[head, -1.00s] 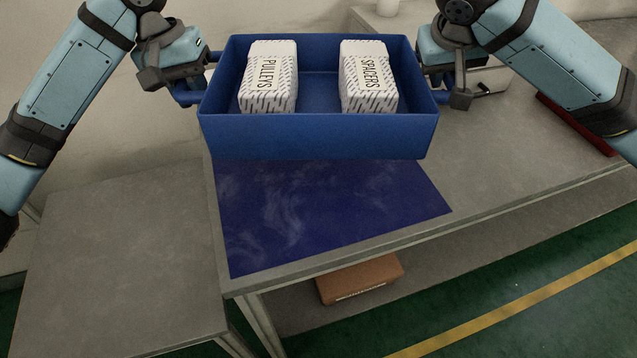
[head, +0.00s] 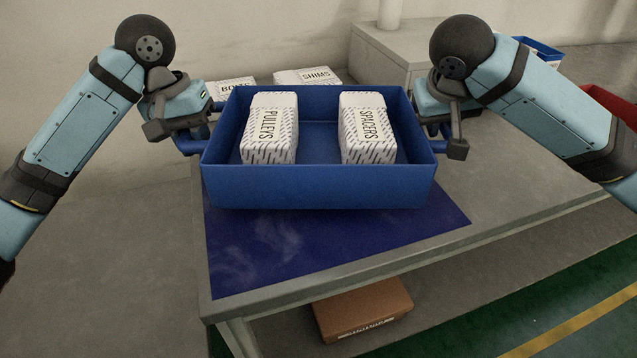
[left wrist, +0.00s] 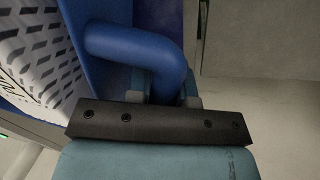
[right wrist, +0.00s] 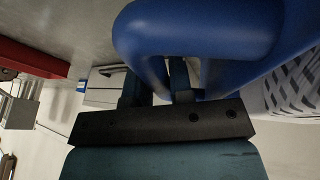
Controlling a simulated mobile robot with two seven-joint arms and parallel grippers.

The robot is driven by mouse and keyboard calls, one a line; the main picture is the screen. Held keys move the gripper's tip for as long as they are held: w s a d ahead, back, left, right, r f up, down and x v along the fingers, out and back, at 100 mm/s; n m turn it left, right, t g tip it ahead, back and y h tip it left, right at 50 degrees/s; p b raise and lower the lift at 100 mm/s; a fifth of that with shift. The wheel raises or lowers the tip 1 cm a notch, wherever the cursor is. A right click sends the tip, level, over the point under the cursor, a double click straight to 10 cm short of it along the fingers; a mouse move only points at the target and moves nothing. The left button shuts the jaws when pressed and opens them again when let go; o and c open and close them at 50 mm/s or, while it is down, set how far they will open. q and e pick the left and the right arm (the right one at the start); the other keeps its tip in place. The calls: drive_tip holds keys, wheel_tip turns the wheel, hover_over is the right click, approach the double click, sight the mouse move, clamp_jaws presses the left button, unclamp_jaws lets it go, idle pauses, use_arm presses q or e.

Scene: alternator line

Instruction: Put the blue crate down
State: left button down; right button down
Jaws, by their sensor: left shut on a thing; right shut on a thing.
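The blue crate (head: 318,187) is held level between my two grippers, over the dark blue mat (head: 290,255) on the grey table. Whether its bottom touches the mat or hangs above it, I cannot tell for sure. In it stand a white PULLEYS box (head: 270,130) and a white SPACERS box (head: 367,130). My left gripper (head: 190,138) is shut on the crate's left handle, which shows in the left wrist view (left wrist: 130,42). My right gripper (head: 440,130) is shut on the right handle, seen in the right wrist view (right wrist: 190,30).
White boxes, one marked SHIMS (head: 310,76), stand behind the crate. A red crate (head: 612,105) and another blue bin (head: 538,48) are at the right. A cardboard box (head: 362,310) lies on the shelf below. The mat's front part is bare.

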use_arm(q)
drive_tip(key=shift+a, duration=0.1)
use_arm(e)
drive_tip(key=shift+d, duration=0.1)
